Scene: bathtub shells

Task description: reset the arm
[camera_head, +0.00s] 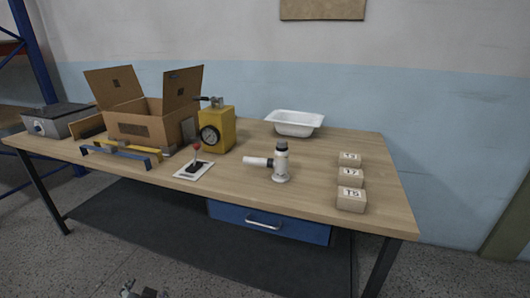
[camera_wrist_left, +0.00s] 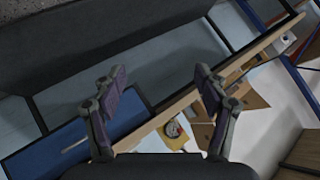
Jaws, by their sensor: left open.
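My left gripper (camera_wrist_left: 162,84) is open in the left wrist view, its two fingers spread apart with nothing held between them. The tip of a dark gripper, apparently the left one, shows at the bottom edge of the head view (camera_head: 146,292), low in front of the table (camera_head: 330,150) and apart from it. The rest of that arm is out of the frame. My right gripper is in neither view. Beyond the left fingers, the wrist view shows the table edge running diagonally and part of the cardboard box (camera_wrist_left: 250,98).
On the table stand an open cardboard box (camera_head: 137,128), a yellow gauge unit (camera_head: 222,135), a white tub (camera_head: 295,117), a white pipe fitting (camera_head: 280,165), a red-knobbed lever (camera_head: 194,168) and small labelled blocks (camera_head: 351,199). A blue drawer (camera_head: 270,222) hangs below. Floor in front is clear.

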